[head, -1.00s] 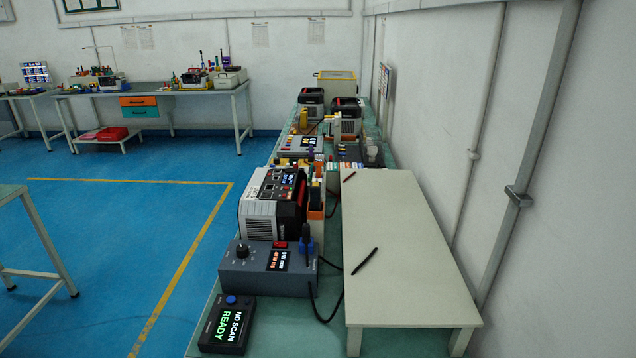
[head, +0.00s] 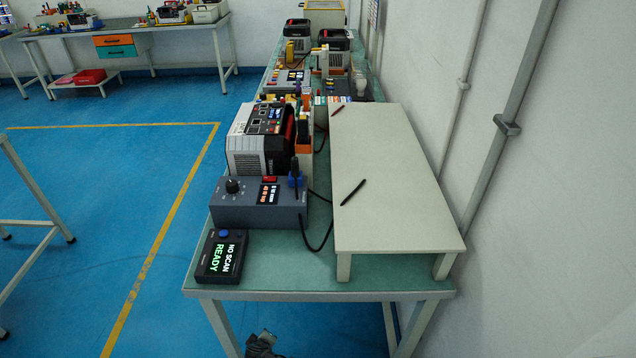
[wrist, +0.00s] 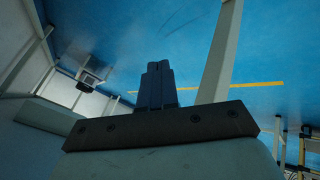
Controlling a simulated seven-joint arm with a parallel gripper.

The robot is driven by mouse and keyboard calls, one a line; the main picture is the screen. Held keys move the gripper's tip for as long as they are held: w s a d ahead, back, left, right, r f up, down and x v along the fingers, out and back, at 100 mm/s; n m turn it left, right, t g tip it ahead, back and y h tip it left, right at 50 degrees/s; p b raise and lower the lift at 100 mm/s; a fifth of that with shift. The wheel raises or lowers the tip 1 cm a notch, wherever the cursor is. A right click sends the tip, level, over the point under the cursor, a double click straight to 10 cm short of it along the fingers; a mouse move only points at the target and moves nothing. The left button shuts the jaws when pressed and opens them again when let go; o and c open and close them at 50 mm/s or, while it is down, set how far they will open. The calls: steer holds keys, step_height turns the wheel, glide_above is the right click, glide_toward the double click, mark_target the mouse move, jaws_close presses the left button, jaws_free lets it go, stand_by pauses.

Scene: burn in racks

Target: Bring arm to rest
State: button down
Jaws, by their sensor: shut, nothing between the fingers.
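My gripper (wrist: 157,85) shows in the wrist view with its two dark fingers pressed together and nothing between them. The wrist view is tilted, with blue floor beyond the fingers and a pale table leg (wrist: 219,52) just to their right. In the head view a small dark grey part of my arm (head: 262,345) shows at the bottom edge, below the front edge of the bench (head: 290,288). The fingers themselves cannot be made out there.
On the bench stand a scanner reading "NO SCAN READY" (head: 222,256), a grey control box (head: 258,204), a white and black unit (head: 262,138) and a raised cream shelf (head: 390,190) with two dark pens. A wall (head: 560,180) runs along the right. Blue floor (head: 100,220) is open at left.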

steer(key=s+d+f+m+g+h, duration=0.2)
steer(key=d+m+g, duration=0.15)
steer(key=d, duration=0.85)
steer(key=s+d+f+m+g+h, duration=0.15)
steer(key=d+m, duration=0.35)
steer(key=d, duration=0.7)
steer(key=s+d+f+m+g+y, duration=0.1)
steer(key=s+d+g, duration=0.3)
steer(key=s, duration=0.5)
steer(key=s+d+m+g+y, duration=0.1)
steer(key=s+d+m+g, duration=0.1)
steer(key=s+d+g, duration=0.3)
steer(key=s+d, duration=0.2)
steer(key=s, duration=0.2)
steer(key=shift+s+f, duration=0.35)
